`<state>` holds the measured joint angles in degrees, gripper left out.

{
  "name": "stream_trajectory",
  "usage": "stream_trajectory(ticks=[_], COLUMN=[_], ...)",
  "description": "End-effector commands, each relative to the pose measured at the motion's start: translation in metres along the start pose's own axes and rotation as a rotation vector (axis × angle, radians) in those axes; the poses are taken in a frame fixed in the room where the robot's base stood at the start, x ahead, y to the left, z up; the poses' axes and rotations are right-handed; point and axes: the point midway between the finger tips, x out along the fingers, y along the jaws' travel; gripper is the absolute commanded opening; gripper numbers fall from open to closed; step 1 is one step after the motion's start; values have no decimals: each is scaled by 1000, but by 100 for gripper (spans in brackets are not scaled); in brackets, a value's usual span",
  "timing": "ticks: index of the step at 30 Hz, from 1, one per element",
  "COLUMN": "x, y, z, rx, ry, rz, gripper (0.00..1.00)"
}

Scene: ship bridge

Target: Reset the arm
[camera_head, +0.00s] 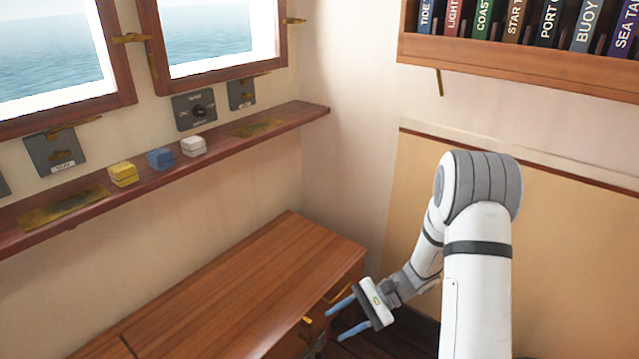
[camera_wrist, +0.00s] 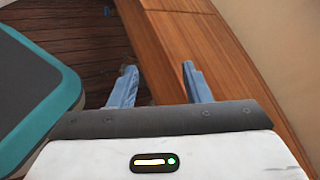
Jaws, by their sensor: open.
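My gripper (camera_head: 342,316) is at the end of my white and grey arm, low and right of the middle in the head view. Its two blue fingers are apart with nothing between them. It is beside the right end of the wooden cabinet (camera_head: 225,290), close to the brass handles there. In the wrist view, my gripper (camera_wrist: 157,85) points over the dark plank floor and the cabinet's edge (camera_wrist: 215,60). I cannot tell whether a finger touches the cabinet.
A narrow wall shelf (camera_head: 230,138) under the windows holds a yellow block (camera_head: 123,174), a blue block (camera_head: 160,158) and a white block (camera_head: 193,146). A bookshelf (camera_head: 520,65) hangs at the upper right. The cabinet top is clear. Dark planks (camera_wrist: 85,45) show below.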

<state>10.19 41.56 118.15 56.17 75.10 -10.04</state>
Motion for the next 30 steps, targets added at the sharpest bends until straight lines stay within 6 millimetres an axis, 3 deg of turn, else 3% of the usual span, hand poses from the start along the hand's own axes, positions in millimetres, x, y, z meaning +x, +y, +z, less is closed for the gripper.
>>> stream_trajectory(ticks=[1,12,24,30], x=[-14,-82,-162,-193], y=[-9,-14,-7,-3], z=[32,175,304,348], rx=[-44,-316,-616,-736], ry=[32,301,672,842], rz=[48,383,679,781], gripper=[44,44,44,44])
